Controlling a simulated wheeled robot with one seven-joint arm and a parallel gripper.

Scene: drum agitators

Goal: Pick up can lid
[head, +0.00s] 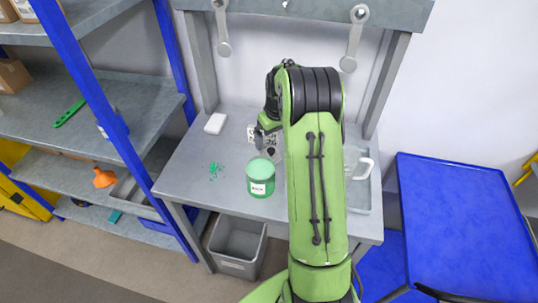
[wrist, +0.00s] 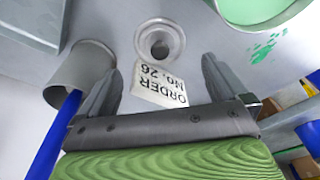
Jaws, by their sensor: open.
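A round grey metal piece with a raised rim and a dark centre, perhaps the can lid (wrist: 160,42), lies on the table in the wrist view. A green can (head: 260,180) with a white label stands upright on the table; its rim and pale green top show in the wrist view (wrist: 262,12). I cannot tell whether that top is a cover or the contents. My gripper (wrist: 162,66) is open and empty, its fingers spread toward the round grey piece. In the head view my gripper (head: 264,138) is behind the can, partly hidden by my arm.
A paper note (wrist: 160,85) reading "ORDER NO. 26" lies beside the grey piece. A grey cup (wrist: 75,80) with a blue handle is near the left finger. Green spatter (head: 214,170) marks the table. A grey bin (head: 238,245) stands below; shelves are left.

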